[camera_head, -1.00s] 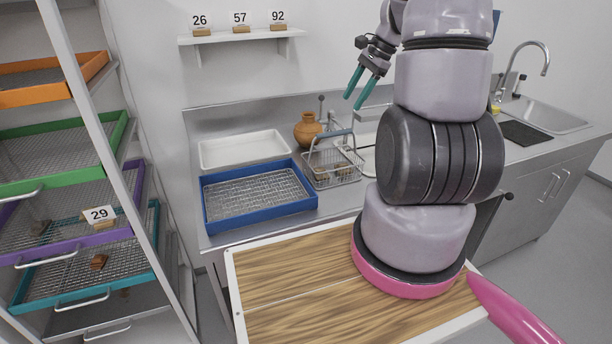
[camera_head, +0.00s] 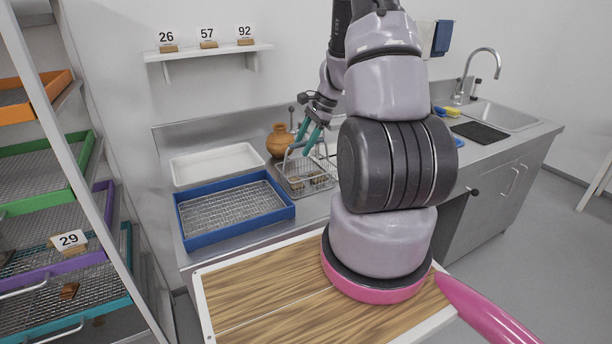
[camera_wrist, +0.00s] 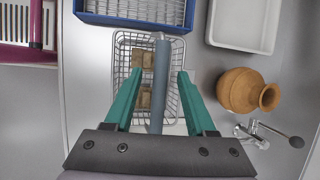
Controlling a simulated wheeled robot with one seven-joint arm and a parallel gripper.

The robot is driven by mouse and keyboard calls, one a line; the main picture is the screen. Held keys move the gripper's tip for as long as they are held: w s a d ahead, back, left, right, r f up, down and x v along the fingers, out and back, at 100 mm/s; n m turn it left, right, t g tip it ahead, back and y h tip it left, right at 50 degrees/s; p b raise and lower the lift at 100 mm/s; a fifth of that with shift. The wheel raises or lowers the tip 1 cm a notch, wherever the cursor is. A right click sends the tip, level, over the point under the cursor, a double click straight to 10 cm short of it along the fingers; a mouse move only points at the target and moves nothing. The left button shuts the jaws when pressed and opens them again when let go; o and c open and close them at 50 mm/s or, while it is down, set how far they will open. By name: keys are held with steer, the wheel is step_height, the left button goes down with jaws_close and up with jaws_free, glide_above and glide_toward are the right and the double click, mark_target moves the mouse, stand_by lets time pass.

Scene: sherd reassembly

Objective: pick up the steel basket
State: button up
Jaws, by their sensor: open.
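The steel basket (camera_head: 292,186) is a wire basket on the steel counter, just right of the blue tray. Its blue-grey handle stands up across it. Several brown sherds lie inside. In the wrist view the basket (camera_wrist: 176,110) lies below my gripper, with the handle (camera_wrist: 160,75) running between the two teal fingers. My gripper (camera_head: 312,134) is open, with its fingertips near the top of the handle in the head view. In the wrist view the gripper (camera_wrist: 159,76) has a finger on each side of the handle, with gaps to it. Whether the fingers are level with the handle is unclear.
A blue tray (camera_head: 186,236) with a mesh bottom and a white tray (camera_head: 176,178) stand left of the basket. An orange-brown pot (camera_head: 279,142) stands close behind it. A tap fixture (camera_wrist: 255,132) is near the pot. A wooden-topped surface (camera_head: 240,287) is in front.

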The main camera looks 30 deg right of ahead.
steer(key=shift+a+f, duration=0.1)
steer(key=shift+f, duration=0.3)
steer(key=shift+w, duration=0.1)
jaws_close()
